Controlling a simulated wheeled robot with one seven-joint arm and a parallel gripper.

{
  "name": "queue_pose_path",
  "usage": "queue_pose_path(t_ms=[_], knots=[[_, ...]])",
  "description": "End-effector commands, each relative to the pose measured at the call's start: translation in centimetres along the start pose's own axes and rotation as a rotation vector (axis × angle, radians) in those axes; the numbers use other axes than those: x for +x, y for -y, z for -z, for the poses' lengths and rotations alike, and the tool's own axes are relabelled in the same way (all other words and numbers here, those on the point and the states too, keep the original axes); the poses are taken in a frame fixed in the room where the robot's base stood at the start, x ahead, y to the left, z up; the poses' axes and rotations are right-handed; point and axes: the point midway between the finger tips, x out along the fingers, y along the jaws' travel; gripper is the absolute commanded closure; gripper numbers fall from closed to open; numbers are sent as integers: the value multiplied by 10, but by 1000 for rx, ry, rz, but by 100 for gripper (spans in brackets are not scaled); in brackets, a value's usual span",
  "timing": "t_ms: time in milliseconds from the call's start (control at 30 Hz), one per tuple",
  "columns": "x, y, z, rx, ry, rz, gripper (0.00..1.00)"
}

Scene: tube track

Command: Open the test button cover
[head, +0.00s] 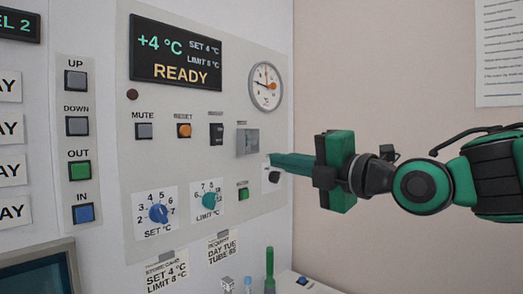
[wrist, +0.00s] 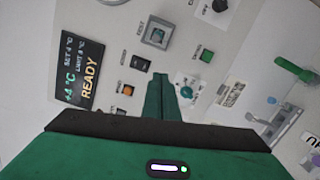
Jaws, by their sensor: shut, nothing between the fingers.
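The test button cover (head: 247,141) is a small grey square piece on the upper right of the white control panel, below the round gauge. In the wrist view the cover (wrist: 157,34) sits around a greyish-green button beside the label TEST; I cannot tell clearly whether it is raised or closed. My gripper (head: 270,161) is shut and empty, its green fingers pointing left at the panel, just below and right of the cover in the head view. In the wrist view the fingertips (wrist: 160,77) appear below the cover, apart from it.
A black knob (head: 274,177) lies just below my fingertips. A green button (head: 243,193), a teal limit knob (head: 209,200), a rocker switch (head: 216,133) and an orange reset button (head: 184,130) are nearby. A green upright handle (head: 269,268) stands below.

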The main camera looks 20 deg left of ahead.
Motion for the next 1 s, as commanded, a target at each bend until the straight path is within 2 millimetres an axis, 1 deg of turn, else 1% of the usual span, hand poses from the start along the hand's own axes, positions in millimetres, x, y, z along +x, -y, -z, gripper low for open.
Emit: queue_pose_path(t_ms=[33, 100, 167, 267, 733, 833, 1000], knots=[[4, -7, 6, -19, -12, -20, 100], [7, -11, 10, -33, -18, -34, 100], [12, -12, 10, -36, -20, -36, 100], [23, -12, 10, -34, -20, -35, 100], [108, -14, 12, -32, -19, -34, 100], [110, -14, -7, -33, -13, -32, 100], [114, -16, -22, -33, -15, -33, 100]])
